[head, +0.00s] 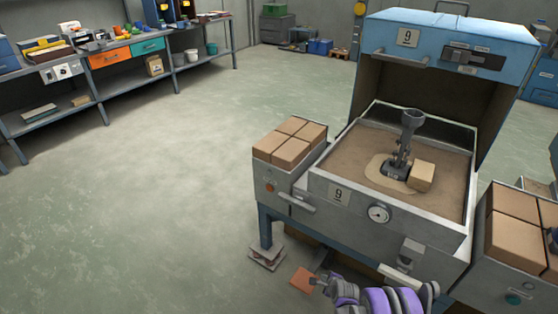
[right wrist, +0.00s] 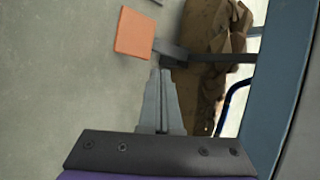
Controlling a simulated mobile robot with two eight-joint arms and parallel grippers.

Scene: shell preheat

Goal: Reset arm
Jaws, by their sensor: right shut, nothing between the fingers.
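My right arm comes in at the bottom of the head view, in front of the preheat box (head: 330,205), with its purple and grey links low beside the box front. My right gripper (head: 314,281) is shut and empty, low near the floor. In the right wrist view its fingers (right wrist: 160,75) are together with nothing between them. The box, marked 9, has its blue lid (head: 480,45) raised. A dark metal piece (head: 411,118) stands in the sand inside, with a tan block (head: 421,176) beside it. My left gripper is out of view.
Brick-filled side trays flank the box on the left (head: 277,178) and right (head: 479,264). A workbench (head: 105,95) stands back left; the floor between is clear.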

